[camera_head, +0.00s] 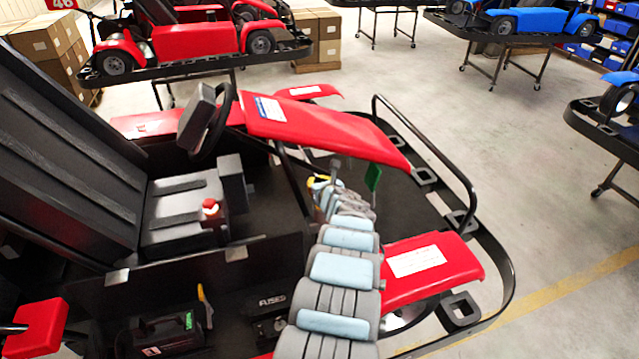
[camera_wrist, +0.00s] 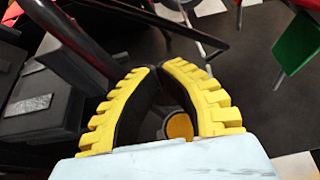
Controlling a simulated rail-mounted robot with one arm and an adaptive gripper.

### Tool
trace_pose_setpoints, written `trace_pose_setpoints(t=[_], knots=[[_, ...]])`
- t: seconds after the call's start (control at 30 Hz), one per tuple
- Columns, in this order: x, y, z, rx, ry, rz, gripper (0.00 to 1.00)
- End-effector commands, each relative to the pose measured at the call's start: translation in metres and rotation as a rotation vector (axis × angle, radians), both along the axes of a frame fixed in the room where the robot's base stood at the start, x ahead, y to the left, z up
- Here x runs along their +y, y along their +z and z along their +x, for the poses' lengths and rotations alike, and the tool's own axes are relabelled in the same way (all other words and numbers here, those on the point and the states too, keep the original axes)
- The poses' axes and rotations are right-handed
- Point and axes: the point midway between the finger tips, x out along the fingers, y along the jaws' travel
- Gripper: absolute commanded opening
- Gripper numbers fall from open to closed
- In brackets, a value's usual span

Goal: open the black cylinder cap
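My gripper (camera_wrist: 160,68) has two curved black fingers with ribbed yellow backs. In the wrist view their tips come nearly together, with only a thin gap. I see nothing clearly held between them. A round yellow-orange disc with a grey rim (camera_wrist: 180,125) shows between the fingers; I cannot tell if it is part of my gripper. In the head view my gripper (camera_head: 318,183) is over the middle of the nearest kart, under the red front panel and mostly hidden by my arm. I cannot make out the black cylinder cap in either view.
The red front panel (camera_head: 325,130), steering wheel (camera_head: 213,120) and black tubes crowd the space around my gripper. A green plate (camera_head: 373,178) stands right of it. A black box with a red knob (camera_head: 210,207) is to the left. Dark kart floor (camera_wrist: 255,95) lies open at right.

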Motion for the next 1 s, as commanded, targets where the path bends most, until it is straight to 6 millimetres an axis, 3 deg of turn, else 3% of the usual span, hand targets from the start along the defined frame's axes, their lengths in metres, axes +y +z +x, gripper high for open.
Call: trace_pose_setpoints(t=[0.77,1.0], knots=[[-0.001,0.018,0.000,-0.002,0.000,0.002,0.00],[-0.009,0.020,-0.008,0.002,-0.008,0.003,0.00]])
